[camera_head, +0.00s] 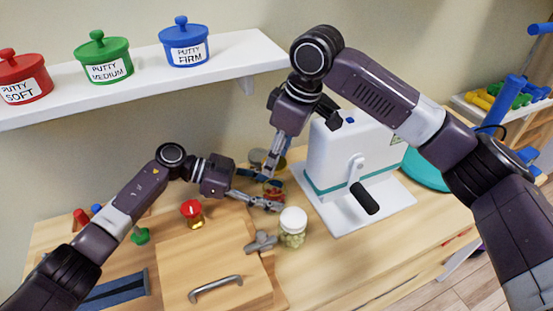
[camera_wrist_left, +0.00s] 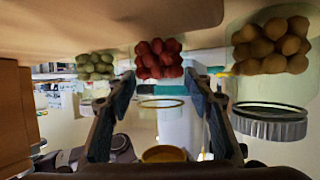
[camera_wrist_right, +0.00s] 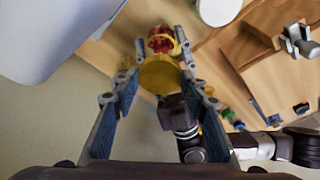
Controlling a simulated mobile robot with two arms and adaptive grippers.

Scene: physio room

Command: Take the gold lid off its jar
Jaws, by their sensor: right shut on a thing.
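The jar with red balls (camera_head: 272,189) stands on the wooden top, partly hidden by my arms; it also shows in the left wrist view (camera_wrist_left: 160,62) with its rim bare. The gold lid (camera_wrist_right: 160,75) is between the fingers of my right gripper (camera_wrist_right: 162,52), which is shut on it. In the left wrist view the lid (camera_wrist_left: 163,154) is apart from the jar's rim. My left gripper (camera_wrist_left: 162,76) is open, its fingers on either side of the jar; whether they touch the glass is unclear.
A jar with a white lid (camera_head: 293,220) and green balls stands close in front; a grey-lidded jar (camera_wrist_left: 270,122) with brown balls stands on the other side. A white device with a crank (camera_head: 350,150) is at the right. A wooden box with a handle (camera_head: 205,262) is in front.

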